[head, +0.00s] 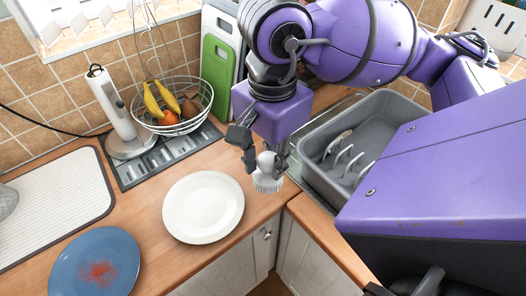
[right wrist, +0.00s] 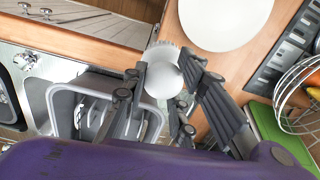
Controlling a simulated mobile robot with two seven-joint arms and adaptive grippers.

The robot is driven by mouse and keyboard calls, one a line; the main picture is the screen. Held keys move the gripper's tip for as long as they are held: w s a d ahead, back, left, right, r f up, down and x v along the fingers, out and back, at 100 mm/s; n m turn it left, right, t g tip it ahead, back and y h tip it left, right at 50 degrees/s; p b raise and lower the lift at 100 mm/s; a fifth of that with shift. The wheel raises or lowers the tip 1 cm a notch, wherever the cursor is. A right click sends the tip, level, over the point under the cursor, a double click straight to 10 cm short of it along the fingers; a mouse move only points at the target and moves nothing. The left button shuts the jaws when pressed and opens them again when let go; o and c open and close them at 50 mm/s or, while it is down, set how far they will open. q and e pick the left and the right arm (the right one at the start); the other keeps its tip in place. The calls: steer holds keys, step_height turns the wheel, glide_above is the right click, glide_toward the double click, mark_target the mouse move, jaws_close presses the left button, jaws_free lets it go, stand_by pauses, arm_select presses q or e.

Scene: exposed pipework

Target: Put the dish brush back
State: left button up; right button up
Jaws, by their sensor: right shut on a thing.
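The dish brush (head: 267,183) is white with pale bristles pointing down. My right gripper (head: 264,160) is shut on its rounded head and holds it above the counter's front edge, between the white plate and the grey basin. In the right wrist view the brush (right wrist: 161,72) shows as a round white head with a bristle fringe between the dark fingers of the right gripper (right wrist: 163,80). Whether it has a handle is hidden by the fingers. My left gripper is in neither view.
A white plate (head: 203,207) and a red-stained blue plate (head: 96,265) lie on the counter. A grey basin (head: 315,147) with rack prongs sits in the sink at right. A wire fruit basket (head: 205,98), paper-towel holder (head: 113,110) and drying mat (head: 60,190) stand farther left.

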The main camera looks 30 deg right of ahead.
steer(key=w+d+f, duration=0.2)
steer(key=w+f, duration=0.1)
steer(key=f, duration=0.1)
steer(key=w+d+f, duration=0.2)
steer(key=w+f, duration=0.2)
steer(key=w+d+f, duration=0.2)
steer(key=w+f, duration=0.2)
steer(key=shift+w+p, duration=0.15)
steer(key=shift+p, duration=0.15)
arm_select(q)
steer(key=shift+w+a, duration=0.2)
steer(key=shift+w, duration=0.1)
arm_select(e)
steer(key=shift+f, duration=0.45)
